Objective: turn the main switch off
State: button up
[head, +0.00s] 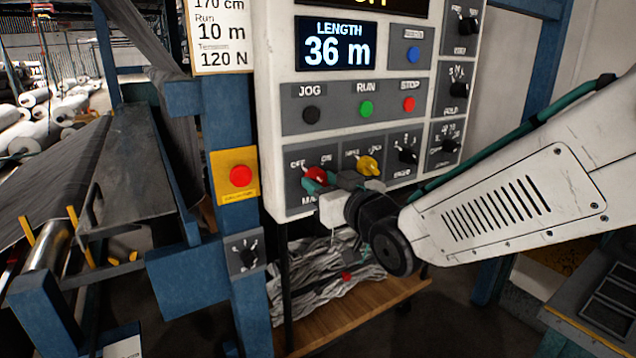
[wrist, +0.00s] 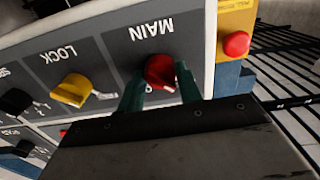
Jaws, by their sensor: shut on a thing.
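The main switch is a red knob (head: 316,174) on a grey plate at the lower left of the control panel, with OFF marked to its left and ON to its right. In the wrist view the red knob (wrist: 160,72) shows upside down beside the word MAIN. My gripper (head: 314,184) has its teal fingers on either side of the knob and is shut on it. The fingers also show in the wrist view (wrist: 160,88). The fingers partly hide the knob in the head view, and I cannot tell exactly where it points.
A yellow LOCK knob (head: 368,165) sits just right of the main switch, with black knobs beyond. A red button on a yellow plate (head: 240,176) is on the blue post to the left. Green RUN (head: 366,108) and red STOP (head: 408,104) buttons are above.

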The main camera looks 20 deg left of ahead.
jog(key=shift+r, duration=0.1)
jog(key=o, duration=1)
jog(key=shift+w+d, duration=0.1)
jog(key=shift+v, duration=3.9)
